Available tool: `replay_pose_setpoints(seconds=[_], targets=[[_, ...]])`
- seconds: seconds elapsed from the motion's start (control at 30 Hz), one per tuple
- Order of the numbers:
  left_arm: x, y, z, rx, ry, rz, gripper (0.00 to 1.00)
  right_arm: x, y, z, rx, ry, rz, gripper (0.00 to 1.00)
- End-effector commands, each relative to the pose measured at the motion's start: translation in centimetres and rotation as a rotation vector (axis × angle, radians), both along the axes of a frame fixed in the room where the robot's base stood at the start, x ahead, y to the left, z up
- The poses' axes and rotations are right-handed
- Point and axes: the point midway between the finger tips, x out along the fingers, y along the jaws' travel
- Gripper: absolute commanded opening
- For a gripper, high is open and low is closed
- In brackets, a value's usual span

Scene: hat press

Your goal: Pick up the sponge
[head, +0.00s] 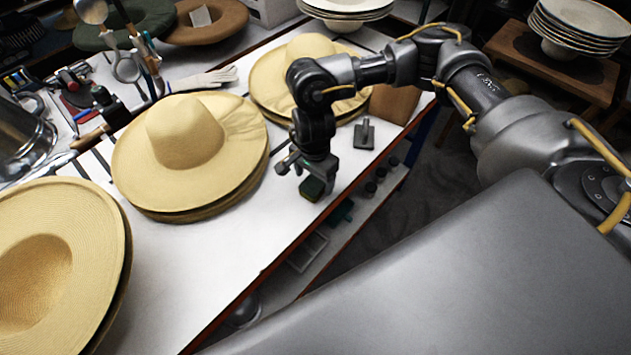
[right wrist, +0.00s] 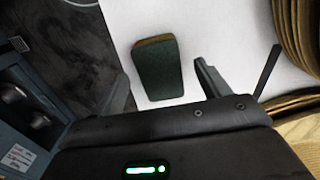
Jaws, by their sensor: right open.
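The sponge (head: 312,189) is a small block with a dark green face and a yellow-brown edge. It lies on the white table near the table's front edge. My right gripper (head: 306,176) points down over it, with its fingers open. In the right wrist view the sponge (right wrist: 158,72) shows between the two fingers of the gripper (right wrist: 165,84), with white gaps visible on its sides. I cannot tell whether the fingers are lowered around it. My left gripper is not in view.
Straw hats (head: 185,140) lie in stacks to the left, and another stack (head: 268,82) stands behind my right gripper. A dark handled block (head: 364,133) stands to the right. Shelves with small items (head: 370,186) sit below the table edge. Bare table (head: 225,240) lies front left of the sponge.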

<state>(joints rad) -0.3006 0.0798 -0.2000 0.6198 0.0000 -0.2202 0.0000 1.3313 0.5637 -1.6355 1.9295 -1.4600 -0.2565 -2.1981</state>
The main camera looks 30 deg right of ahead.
Motion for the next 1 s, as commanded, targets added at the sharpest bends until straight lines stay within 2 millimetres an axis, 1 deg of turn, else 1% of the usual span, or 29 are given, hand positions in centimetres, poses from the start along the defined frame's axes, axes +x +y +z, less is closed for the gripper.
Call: replay_pose_setpoints(seconds=[0.03,0.1,0.2,0.47,0.57,0.83,0.87,1.0], targets=[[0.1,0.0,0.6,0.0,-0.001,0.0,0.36,-0.2,-0.1,-0.5,-0.001,0.005,-0.002,0.75],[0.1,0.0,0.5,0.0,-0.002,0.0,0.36,-0.1,0.0,-1.5,0.001,0.004,-0.002,0.75],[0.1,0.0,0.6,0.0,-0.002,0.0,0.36,-0.1,0.0,-2.3,0.001,0.001,-0.001,0.75],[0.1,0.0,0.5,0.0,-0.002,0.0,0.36,0.0,0.0,-2.6,-0.001,-0.001,0.001,0.75],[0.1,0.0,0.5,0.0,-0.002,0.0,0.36,0.0,0.0,-2.6,-0.001,-0.001,0.001,0.65],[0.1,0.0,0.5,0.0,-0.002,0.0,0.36,0.0,0.0,-2.6,-0.001,-0.001,0.001,0.3],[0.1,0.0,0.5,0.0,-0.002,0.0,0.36,0.0,0.0,-2.6,0.0,0.0,0.001,0.28],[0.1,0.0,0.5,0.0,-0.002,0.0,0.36,0.0,0.0,-2.6,-0.001,-0.001,0.001,0.28]])
